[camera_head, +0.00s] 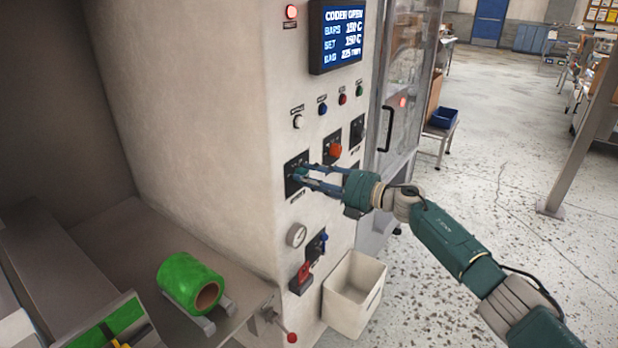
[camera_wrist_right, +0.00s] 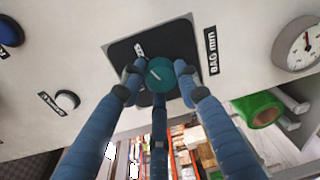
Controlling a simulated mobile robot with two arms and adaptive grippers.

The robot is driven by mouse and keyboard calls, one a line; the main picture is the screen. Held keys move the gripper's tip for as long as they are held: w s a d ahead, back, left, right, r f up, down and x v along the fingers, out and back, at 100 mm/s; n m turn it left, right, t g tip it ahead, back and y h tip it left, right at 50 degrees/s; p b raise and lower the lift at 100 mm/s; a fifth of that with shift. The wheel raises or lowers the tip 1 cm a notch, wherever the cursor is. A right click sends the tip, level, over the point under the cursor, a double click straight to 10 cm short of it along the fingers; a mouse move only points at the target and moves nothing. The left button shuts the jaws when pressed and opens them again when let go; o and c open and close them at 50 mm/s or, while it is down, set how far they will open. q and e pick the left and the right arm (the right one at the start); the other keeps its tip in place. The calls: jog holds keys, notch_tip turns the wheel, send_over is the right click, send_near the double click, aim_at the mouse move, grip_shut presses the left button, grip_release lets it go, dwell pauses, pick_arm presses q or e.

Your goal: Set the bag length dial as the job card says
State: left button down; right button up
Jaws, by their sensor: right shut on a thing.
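The bag length dial (camera_wrist_right: 160,73) is a round teal knob on a black plate (camera_wrist_right: 190,42) labelled "BAG mm" in the right wrist view. My right gripper (camera_wrist_right: 157,80) is shut on it, with blue fingers on both sides of the knob and a third finger below. In the head view the right gripper (camera_head: 302,173) reaches the black dial plate (camera_head: 291,163) on the machine's front, and the fingers partly hide the knob. The display (camera_head: 338,36) above shows a BAG line that seems to read 225 mm. I cannot make out a job card. My left gripper is not in view.
A red-knobbed dial (camera_head: 334,151) sits just above right, with small coloured buttons (camera_head: 322,108) higher up. A gauge (camera_head: 296,236) and red lever (camera_head: 301,278) are below. A cream bin (camera_head: 353,293) stands underneath. A green film roll (camera_head: 190,283) lies at left.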

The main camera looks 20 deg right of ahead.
jog(key=shift+w+d+r, duration=0.15)
jog(key=shift+d+r, duration=0.05)
jog(key=shift+r, duration=0.15)
jog(key=o, duration=1.2)
jog(key=shift+c, duration=0.2)
jog(key=shift+f, duration=0.3)
jog(key=v, duration=1.2)
